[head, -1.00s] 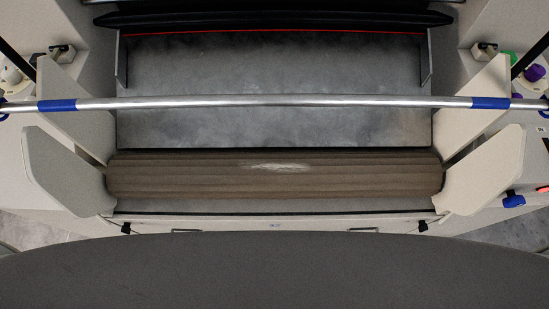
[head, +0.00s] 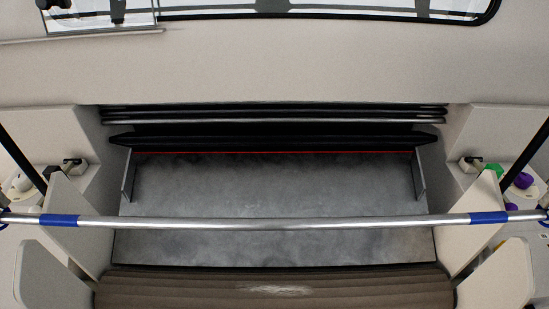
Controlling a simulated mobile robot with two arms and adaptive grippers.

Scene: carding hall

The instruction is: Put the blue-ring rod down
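The blue-ring rod (head: 275,223) is a long shiny metal rod with a blue band near each side. In the head view it runs level across the whole picture, in front of the grey metal plate (head: 270,190) and above the ribbed brown roller (head: 180,290). Its ends reach the left and right picture edges, where small blue parts show. I cannot tell what it rests on. Neither of my grippers is in view.
Pale side panels (head: 70,205) flank the plate, with another on the right (head: 470,205). Bobbins sit at both sides, including a white one (head: 22,181) and a purple one (head: 523,180). A black bar (head: 270,138) crosses behind the plate. A whitish patch lies on the roller.

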